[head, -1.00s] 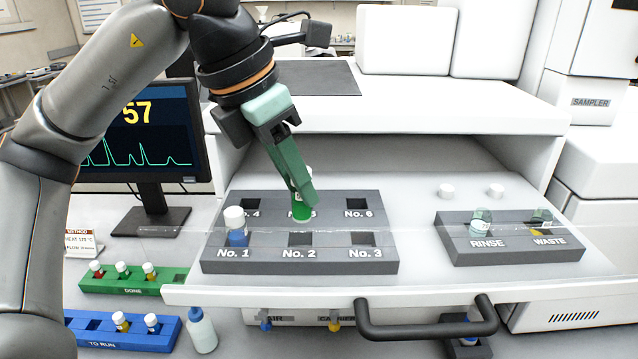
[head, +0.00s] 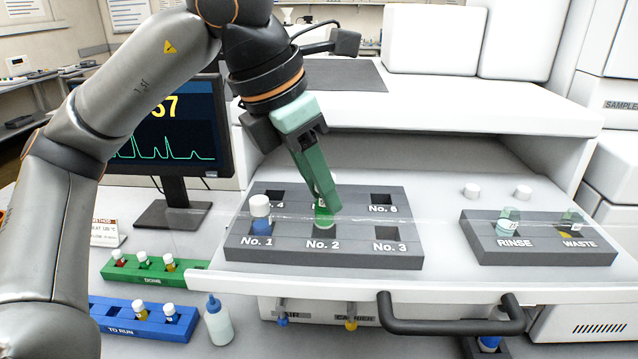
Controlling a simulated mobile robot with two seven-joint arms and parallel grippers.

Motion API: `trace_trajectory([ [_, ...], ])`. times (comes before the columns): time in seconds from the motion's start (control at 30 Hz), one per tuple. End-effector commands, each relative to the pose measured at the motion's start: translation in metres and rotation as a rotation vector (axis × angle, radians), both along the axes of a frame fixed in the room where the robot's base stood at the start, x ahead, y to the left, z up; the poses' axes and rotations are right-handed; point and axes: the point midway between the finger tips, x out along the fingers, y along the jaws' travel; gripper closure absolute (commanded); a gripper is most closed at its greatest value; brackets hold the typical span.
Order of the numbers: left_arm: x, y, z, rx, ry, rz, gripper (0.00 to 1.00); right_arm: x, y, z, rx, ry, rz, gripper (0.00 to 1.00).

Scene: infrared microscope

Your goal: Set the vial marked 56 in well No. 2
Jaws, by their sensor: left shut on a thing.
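My left gripper (head: 325,203) is shut on a vial (head: 324,218) with green liquid. Its cap and label are mostly covered by the fingers, so I cannot read a number. The vial is at well No. 2 (head: 322,234), in the front row middle of the dark grey rack (head: 283,252), and it covers most of that opening. I cannot tell whether its base is inside the well or just above it. My right gripper is not in view.
A white-capped vial with blue liquid (head: 260,215) stands in well No. 1. Wells No. 3 (head: 386,233) and No. 6 (head: 381,200) are empty. A RINSE and WASTE holder (head: 480,248) is at the right. The drawer handle (head: 450,328) sticks out in front.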

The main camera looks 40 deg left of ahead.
Motion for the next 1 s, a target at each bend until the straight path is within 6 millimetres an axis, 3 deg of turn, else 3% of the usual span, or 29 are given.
trace_trajectory([
  [1.0,0.0000,0.0004,-0.0057,0.000,0.000,0.001,1.00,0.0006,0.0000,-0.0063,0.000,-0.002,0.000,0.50],
])
